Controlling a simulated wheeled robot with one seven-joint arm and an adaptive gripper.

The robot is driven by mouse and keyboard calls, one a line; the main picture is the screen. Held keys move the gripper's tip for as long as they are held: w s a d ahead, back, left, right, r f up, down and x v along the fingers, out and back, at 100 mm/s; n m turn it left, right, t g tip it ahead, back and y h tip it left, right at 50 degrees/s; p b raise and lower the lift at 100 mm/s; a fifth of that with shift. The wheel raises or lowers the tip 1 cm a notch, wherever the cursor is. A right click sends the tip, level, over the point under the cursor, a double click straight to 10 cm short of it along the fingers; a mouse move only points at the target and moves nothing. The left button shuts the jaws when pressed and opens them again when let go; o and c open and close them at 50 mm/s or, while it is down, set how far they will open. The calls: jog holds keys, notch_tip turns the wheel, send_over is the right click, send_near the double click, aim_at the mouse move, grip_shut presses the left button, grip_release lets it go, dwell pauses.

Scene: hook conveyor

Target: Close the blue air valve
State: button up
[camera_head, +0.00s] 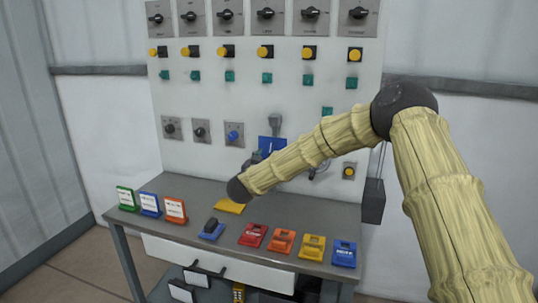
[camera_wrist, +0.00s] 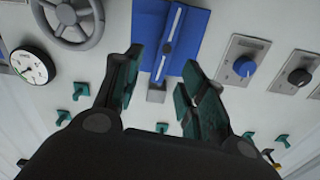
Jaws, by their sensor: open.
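The blue air valve is a blue plate (camera_head: 271,145) on the white panel, partly hidden behind my arm in the head view. In the wrist view the blue valve (camera_wrist: 188,45) fills the top middle, with a slim silver bar lying lengthwise along it, slightly tilted. My gripper (camera_wrist: 160,88) is open and empty. Its two dark green-padded fingers point toward the valve, one on each side of its near end in the picture. Whether either finger touches it I cannot tell. In the head view my gripper is mostly hidden behind my arm.
A handwheel (camera_wrist: 72,20) and a gauge (camera_wrist: 33,65) lie left of the valve in the wrist view; a blue knob (camera_wrist: 244,67) and a black knob (camera_wrist: 299,77) lie right. Green switches surround the gripper. Below the panel, a grey table (camera_head: 185,222) holds several coloured items.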

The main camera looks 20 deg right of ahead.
aim_at(270, 150)
jog(key=shift+w+d+r+p, duration=0.2)
jog(key=shift+w+d+r, duration=0.2)
jog(key=shift+r, duration=0.15)
jog(key=shift+w+d+r+p, duration=0.15)
jog(key=shift+w+d+r, duration=0.25)
jog(key=shift+r, duration=0.15)
jog(key=w+f, duration=0.1)
jog(key=w+d, duration=0.1)
jog(key=w, duration=0.1)
jog(key=w+f, duration=0.1)
jog(key=w, duration=0.1)
jog(key=shift+w+d+f, duration=0.2)
jog(key=shift+d+f, duration=0.1)
jog(key=shift+d, duration=0.1)
jog(key=shift+w+d+r, duration=0.1)
jog(key=shift+d+r, duration=0.05)
jog(key=shift+d, duration=0.1)
jog(key=shift+s+d+r+p, duration=0.2)
jog(key=shift+s+r+p, duration=0.1)
jog(key=shift+r, duration=0.2)
jog(key=shift+w+f, duration=0.5)
jog(key=shift+f, duration=0.05)
jog(key=shift+s+r, duration=0.25)
jog(key=shift+r, duration=0.05)
jog(key=c, duration=0.6)
grip_shut()
